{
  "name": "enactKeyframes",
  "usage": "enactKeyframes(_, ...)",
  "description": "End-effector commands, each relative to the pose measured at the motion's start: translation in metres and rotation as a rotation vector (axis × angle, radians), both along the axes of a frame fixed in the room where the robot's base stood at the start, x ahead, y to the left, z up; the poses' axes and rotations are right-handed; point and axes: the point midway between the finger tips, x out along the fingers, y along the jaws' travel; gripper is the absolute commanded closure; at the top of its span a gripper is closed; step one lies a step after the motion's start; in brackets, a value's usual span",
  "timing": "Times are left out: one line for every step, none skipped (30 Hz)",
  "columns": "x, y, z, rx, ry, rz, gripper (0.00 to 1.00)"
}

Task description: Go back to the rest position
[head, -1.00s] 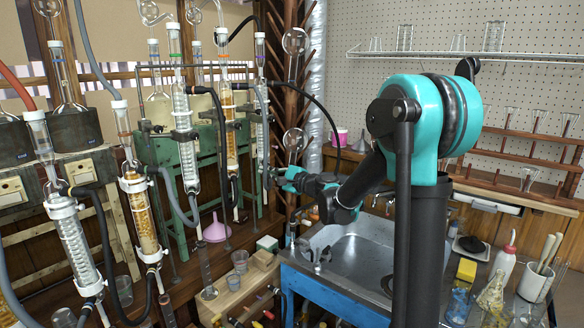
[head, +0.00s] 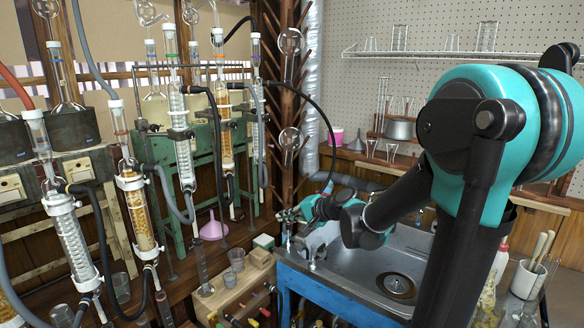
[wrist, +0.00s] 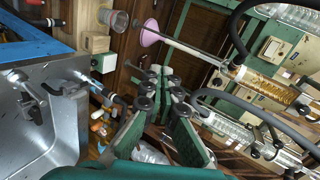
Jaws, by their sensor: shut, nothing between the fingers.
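My gripper (head: 282,216) is shut and empty in the head view, at the end of my bent arm. It hangs in front of the left edge of the metal sink (head: 340,262), level with the tap area. In the wrist view my gripper (wrist: 164,84) shows its two green and black fingers brought together with nothing between them. Past the fingertips lies the dark wooden cabinet front.
Tall glass condensers (head: 138,215) and a green stand (head: 165,165) fill the left side. A pink funnel (head: 213,228) and a wooden block rack (head: 238,285) stand left of the sink. White cup (head: 528,278) holds tools at right.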

Motion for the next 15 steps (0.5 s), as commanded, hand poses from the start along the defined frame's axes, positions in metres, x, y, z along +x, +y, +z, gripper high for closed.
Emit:
enactKeyframes(-0.021,-0.015,-0.017,-0.098,-0.012,0.021,1.0)
enactKeyframes(-0.034,-0.026,-0.028,-0.167,-0.019,0.037,1.0)
enactKeyframes(-0.052,-0.041,-0.044,-0.263,-0.025,0.061,1.0)
enactKeyframes(-0.066,-0.053,-0.055,-0.334,-0.028,0.08,1.0)
enactKeyframes(-0.079,-0.065,-0.067,-0.403,-0.029,0.098,1.0)
enactKeyframes(-0.096,-0.081,-0.081,-0.492,-0.027,0.121,1.0)
enactKeyframes(-0.108,-0.094,-0.091,-0.557,-0.024,0.139,1.0)
enactKeyframes(-0.12,-0.107,-0.1,-0.622,-0.02,0.158,1.0)
enactKeyframes(-0.136,-0.123,-0.112,-0.701,-0.011,0.18,1.0)
enactKeyframes(-0.148,-0.135,-0.12,-0.758,-0.004,0.196,1.0)
enactKeyframes(-0.158,-0.147,-0.127,-0.81,0.004,0.211,1.0)
enactKeyframes(-0.171,-0.161,-0.135,-0.874,0.015,0.23,1.0)
enactKeyframes(-0.18,-0.17,-0.141,-0.916,0.024,0.243,1.0)
enactKeyframes(-0.188,-0.179,-0.145,-0.955,0.032,0.255,1.0)
enactKeyframes(-0.197,-0.189,-0.15,-0.998,0.043,0.268,1.0)
